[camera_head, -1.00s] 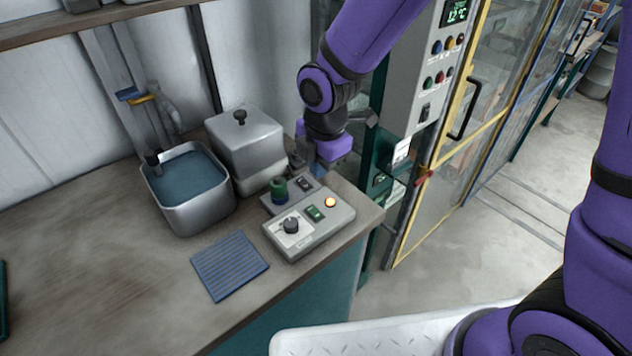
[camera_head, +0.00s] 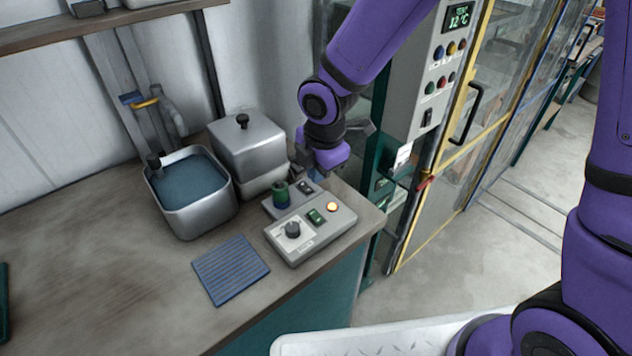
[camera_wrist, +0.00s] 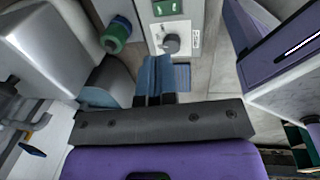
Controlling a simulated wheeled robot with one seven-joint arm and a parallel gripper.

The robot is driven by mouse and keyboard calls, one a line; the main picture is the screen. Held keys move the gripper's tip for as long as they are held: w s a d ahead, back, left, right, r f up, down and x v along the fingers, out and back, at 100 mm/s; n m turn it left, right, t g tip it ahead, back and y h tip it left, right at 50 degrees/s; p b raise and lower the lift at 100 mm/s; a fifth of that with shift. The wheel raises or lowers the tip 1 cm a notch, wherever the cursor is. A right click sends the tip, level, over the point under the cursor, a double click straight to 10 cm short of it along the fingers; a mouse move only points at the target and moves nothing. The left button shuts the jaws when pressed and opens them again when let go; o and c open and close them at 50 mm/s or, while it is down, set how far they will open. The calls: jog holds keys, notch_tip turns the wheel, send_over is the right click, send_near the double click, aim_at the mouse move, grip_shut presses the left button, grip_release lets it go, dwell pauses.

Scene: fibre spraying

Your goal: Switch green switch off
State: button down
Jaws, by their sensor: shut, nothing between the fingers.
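The green switch (camera_head: 315,216) is a small rocker on the grey control box (camera_head: 299,253), between a black dial (camera_head: 292,230) and a lit orange lamp (camera_head: 332,207). In the wrist view the green switch (camera_wrist: 166,7) is at the top edge, partly cut off, with the dial (camera_wrist: 171,44) below it. My gripper (camera_head: 301,168) is behind the box, over the back of the bench and apart from the switch. In the wrist view its blue fingers (camera_wrist: 155,73) are together and empty. The fingertips are partly hidden in the head view.
A green spool (camera_head: 280,193) and a small black switch (camera_head: 306,187) stand behind the box. A lidded metal container (camera_head: 247,147) and an open basin of liquid (camera_head: 193,184) are to the left. A blue ribbed mat (camera_head: 231,269) lies in front. A tall control cabinet (camera_head: 420,90) stands right.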

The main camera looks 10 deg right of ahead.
aim_at(316, 217)
jog(key=f, duration=0.4)
jog(key=w+f, duration=0.1)
jog(key=f, duration=0.3)
jog(key=a+f, duration=0.1)
jog(key=f, duration=0.3)
jog(key=shift+w+f, duration=0.2)
jog(key=shift+f, duration=0.2)
jog(key=shift+s+g, duration=0.15)
jog(key=shift+g, duration=0.15)
jog(key=shift+s+d+r, duration=0.15)
jog(key=shift+s+d, duration=0.25)
jog(key=shift+s, duration=0.1)
jog(key=shift+r, duration=0.55)
notch_tip(316, 217, up, 13)
jog(key=s+d, duration=0.1)
jog(key=shift+s, duration=0.3)
